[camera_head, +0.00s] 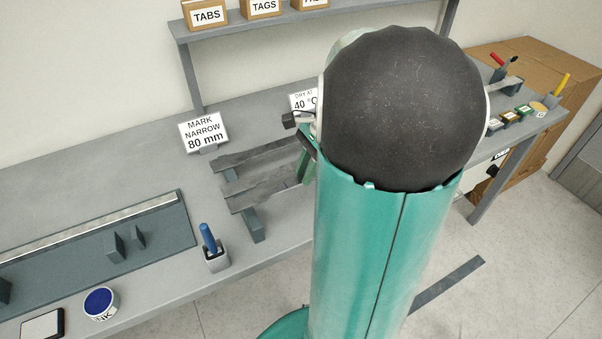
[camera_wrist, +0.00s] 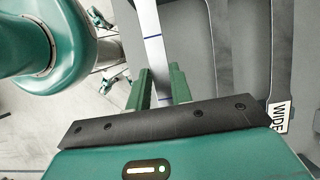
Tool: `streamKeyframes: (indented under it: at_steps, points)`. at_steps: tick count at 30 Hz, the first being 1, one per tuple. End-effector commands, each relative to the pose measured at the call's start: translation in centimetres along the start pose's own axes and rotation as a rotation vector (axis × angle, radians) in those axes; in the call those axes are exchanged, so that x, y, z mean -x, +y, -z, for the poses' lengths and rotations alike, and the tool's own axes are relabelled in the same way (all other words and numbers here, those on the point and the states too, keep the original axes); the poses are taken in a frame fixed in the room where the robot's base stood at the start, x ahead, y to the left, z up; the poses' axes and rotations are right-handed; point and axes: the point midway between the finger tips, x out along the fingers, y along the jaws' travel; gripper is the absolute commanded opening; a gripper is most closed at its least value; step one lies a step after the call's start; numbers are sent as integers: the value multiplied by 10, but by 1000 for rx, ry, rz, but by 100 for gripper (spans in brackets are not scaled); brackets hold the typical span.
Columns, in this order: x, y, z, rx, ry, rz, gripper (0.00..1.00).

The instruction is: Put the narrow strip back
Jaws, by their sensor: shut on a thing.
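In the wrist view my gripper (camera_wrist: 160,80) has its two green fingers shut on a pale narrow strip (camera_wrist: 151,30) with blue cross marks. The strip runs up out of the picture between the fingers. In the head view my own arm hides most of the gripper and the held strip. A low rack (camera_head: 257,232) stands on the bench left of my arm, with dark grey strips (camera_head: 260,188) lying across it. A sign reading "MARK NARROW 80 mm" (camera_head: 203,132) stands behind the rack. I cannot tell whether the held strip touches anything.
A "WIDE" label (camera_wrist: 281,116) stands at the right in the wrist view, beside broad grey strips (camera_wrist: 243,45). A blue pen in a holder (camera_head: 215,250), an ink pot (camera_head: 100,303) and a marking board (camera_head: 160,245) are on the bench's left. A shelf (camera_head: 235,30) runs behind.

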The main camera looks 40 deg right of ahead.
Motion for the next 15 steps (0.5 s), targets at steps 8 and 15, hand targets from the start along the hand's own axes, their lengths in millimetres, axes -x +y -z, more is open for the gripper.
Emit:
streamKeyframes:
  at_steps: [8,15]
  points:
    - [-29,-2,16,-2,-1,-1,0]
    - [-31,-2,16,0,1,1,0]
